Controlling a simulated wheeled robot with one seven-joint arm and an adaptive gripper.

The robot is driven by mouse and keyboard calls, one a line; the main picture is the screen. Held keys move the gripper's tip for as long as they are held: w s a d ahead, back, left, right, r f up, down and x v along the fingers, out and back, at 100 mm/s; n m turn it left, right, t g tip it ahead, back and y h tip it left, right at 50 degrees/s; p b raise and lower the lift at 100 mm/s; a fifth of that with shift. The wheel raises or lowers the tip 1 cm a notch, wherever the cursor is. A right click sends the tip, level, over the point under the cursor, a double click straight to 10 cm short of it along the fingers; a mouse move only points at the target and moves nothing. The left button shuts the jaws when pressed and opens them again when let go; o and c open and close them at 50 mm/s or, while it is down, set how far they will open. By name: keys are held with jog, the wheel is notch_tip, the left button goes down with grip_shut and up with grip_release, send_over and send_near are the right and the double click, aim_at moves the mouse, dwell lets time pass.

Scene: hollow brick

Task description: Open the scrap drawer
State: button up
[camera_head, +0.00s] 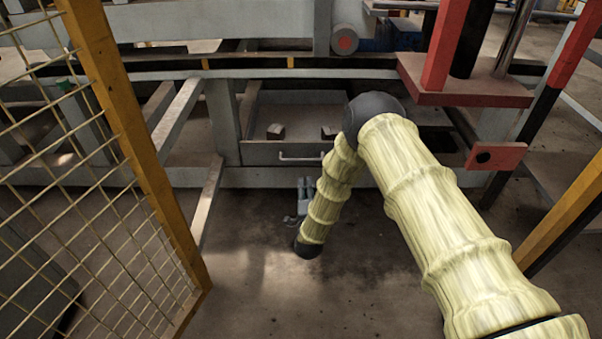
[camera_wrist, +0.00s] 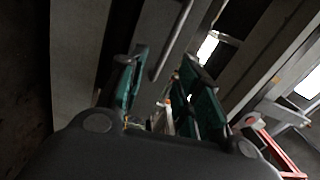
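The scrap drawer (camera_head: 255,153) is a grey tray low in the machine frame, with small blocks lying inside. Its pale bar handle (camera_head: 298,158) runs across its front panel. In the wrist view the handle (camera_wrist: 174,38) is a thin bar slanting beyond and between my fingertips. My gripper (camera_head: 304,184) is partly hidden behind my forearm, low in front of the drawer and below the handle. In the wrist view my gripper (camera_wrist: 160,63) has teal-padded fingers spread apart, with no object visibly clasped. Whether a fingertip touches the handle cannot be told.
A yellow-framed mesh fence (camera_head: 140,140) stands at the left. A red bracket (camera_head: 465,88) and a yellow post (camera_head: 570,215) are at the right. Grey beams surround the drawer. The concrete floor (camera_head: 290,290) in front is clear.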

aim_at(301, 160)
jog(key=shift+m+t+h, duration=0.3)
jog(key=shift+m+t, duration=0.4)
jog(key=shift+m, duration=0.2)
jog(key=shift+w+a+r+b, duration=0.3)
jog(key=shift+w+b, duration=0.75)
jog(key=shift+w, duration=1.05)
jog(key=shift+w+a+r+b, duration=0.35)
jog(key=shift+w+b, duration=0.7)
jog(key=shift+w, duration=1.05)
jog(key=shift+w+a+r+b, duration=0.15)
jog(key=shift+w+r+b, duration=0.25)
jog(key=shift+w+b, duration=1.2)
jog(key=shift+w+p, duration=0.5)
jog(key=shift+p, duration=0.05)
grip_shut()
